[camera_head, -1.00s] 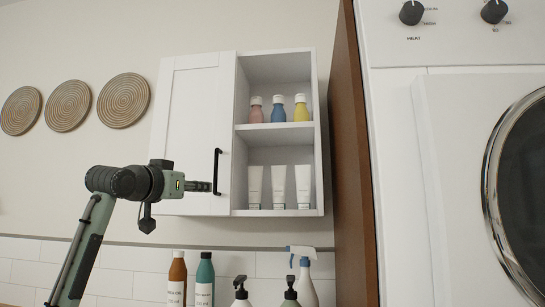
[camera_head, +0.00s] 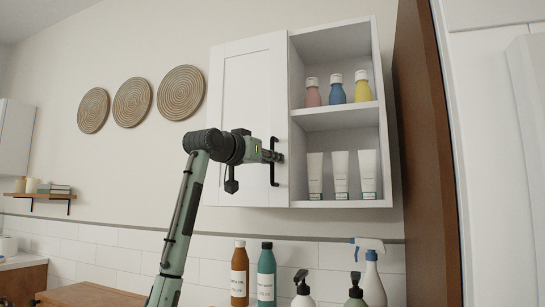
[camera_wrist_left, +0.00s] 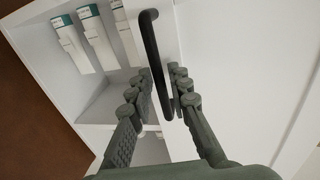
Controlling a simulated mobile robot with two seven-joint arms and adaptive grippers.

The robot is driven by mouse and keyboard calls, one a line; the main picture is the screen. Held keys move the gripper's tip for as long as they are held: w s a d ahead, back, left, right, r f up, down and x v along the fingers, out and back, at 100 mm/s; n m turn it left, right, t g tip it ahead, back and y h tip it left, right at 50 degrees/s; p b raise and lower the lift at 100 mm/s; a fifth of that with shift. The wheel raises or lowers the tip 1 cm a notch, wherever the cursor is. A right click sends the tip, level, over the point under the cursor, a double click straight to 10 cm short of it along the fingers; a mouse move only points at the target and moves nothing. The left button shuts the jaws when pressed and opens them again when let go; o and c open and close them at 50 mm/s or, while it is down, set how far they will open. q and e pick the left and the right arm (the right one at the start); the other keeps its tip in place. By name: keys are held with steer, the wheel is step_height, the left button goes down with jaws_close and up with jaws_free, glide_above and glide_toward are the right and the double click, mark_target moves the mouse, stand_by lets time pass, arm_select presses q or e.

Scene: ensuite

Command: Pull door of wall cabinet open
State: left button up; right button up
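The white wall cabinet (camera_head: 333,203) hangs on the wall. Its panelled door (camera_head: 240,100) covers the left half and looks closed, while the right half is open shelving. A black vertical bar handle (camera_head: 274,177) sits low on the door's right edge. My left gripper (camera_head: 277,156) is at the handle, level with its middle. In the left wrist view, the handle (camera_wrist_left: 153,45) passes between the two fingers of my left gripper (camera_wrist_left: 161,72). The fingers look apart, with a narrow gap beside the bar. Contact is not clear. My right gripper is not in view.
Small bottles (camera_head: 337,93) and white tubes (camera_head: 341,174) stand on the open shelves. Below the cabinet are tall bottles (camera_head: 266,275), pump bottles and a spray bottle (camera_head: 371,280). A brown panel (camera_head: 420,150) stands close to the right. Wall left of the door is clear below round plaques (camera_head: 181,93).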

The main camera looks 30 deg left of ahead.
arm_select(q)
steer(key=shift+w, duration=0.25)
jaws_close()
